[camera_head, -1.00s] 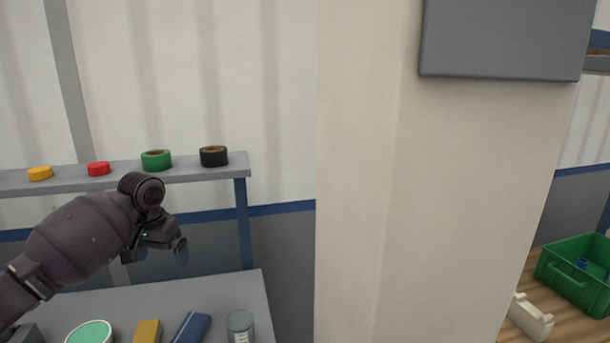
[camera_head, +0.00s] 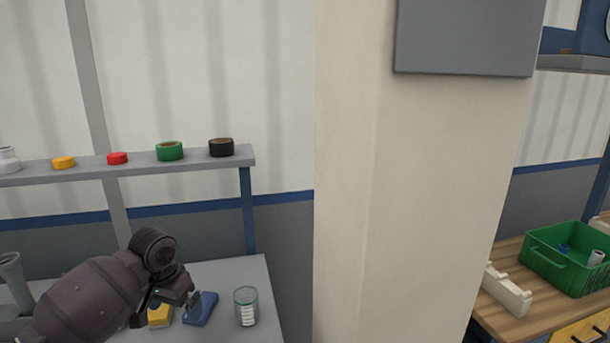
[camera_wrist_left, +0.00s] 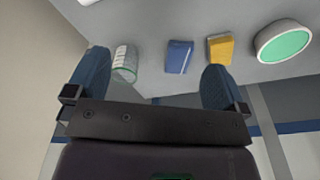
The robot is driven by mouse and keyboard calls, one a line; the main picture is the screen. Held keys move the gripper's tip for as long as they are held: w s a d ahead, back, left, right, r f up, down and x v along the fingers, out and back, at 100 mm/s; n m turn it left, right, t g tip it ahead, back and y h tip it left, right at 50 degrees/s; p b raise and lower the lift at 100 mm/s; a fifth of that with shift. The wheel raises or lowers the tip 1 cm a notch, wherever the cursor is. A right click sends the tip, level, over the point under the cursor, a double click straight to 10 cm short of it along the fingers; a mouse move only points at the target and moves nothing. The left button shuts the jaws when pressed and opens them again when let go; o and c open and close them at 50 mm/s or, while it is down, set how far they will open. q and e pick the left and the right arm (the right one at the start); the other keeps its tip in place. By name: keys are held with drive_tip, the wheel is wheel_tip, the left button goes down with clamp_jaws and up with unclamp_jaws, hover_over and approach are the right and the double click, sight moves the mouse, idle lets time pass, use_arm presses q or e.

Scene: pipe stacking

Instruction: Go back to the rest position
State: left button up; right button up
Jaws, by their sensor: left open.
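My left gripper (camera_head: 168,304) is at the lower left of the head view, in front of the grey table (camera_head: 240,272). In the left wrist view its two blue fingertips (camera_wrist_left: 155,85) stand wide apart with nothing between them. The gripper is empty. Behind it in the head view are a yellow block (camera_head: 160,316) and a blue block (camera_head: 201,308), both partly covered by the hand. A clear glass jar (camera_head: 246,307) stands to their right. My right gripper is not in view.
A shelf (camera_head: 130,168) above the table holds yellow, red, green and black rolls. A wide cream pillar (camera_head: 390,200) fills the middle. At right, a green crate (camera_head: 570,262) and a white bracket (camera_head: 507,290) rest on a wooden table (camera_head: 500,318).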

use_arm(q)
drive_tip(key=s+d+f+t+h, duration=0.1)
drive_tip(key=s+d+f, duration=0.2)
drive_tip(key=s+f, duration=0.45)
drive_tip(key=s+d+f, duration=0.2)
drive_tip(key=s+f, duration=0.2)
drive_tip(key=s, duration=0.6)
drive_tip(key=s+a+r+n+t+y, duration=0.1)
drive_tip(key=s+a, duration=0.1)
drive_tip(key=s, duration=0.7)
drive_tip(key=s+a+r+n+y, duration=0.1)
drive_tip(key=s+a+r+n, duration=0.1)
drive_tip(key=s, duration=0.8)
drive_tip(key=w+f+t+b, duration=0.3)
drive_tip(key=f+b, duration=0.2)
drive_tip(key=f, duration=0.5)
drive_tip(key=w+f+m+t+b, duration=0.1)
drive_tip(key=w+f+t+b, duration=0.3)
drive_tip(key=f, duration=0.7)
drive_tip(key=shift+t+h+b, duration=0.3)
drive_tip(key=shift+h+b, duration=0.1)
drive_tip(key=shift+b, duration=0.1)
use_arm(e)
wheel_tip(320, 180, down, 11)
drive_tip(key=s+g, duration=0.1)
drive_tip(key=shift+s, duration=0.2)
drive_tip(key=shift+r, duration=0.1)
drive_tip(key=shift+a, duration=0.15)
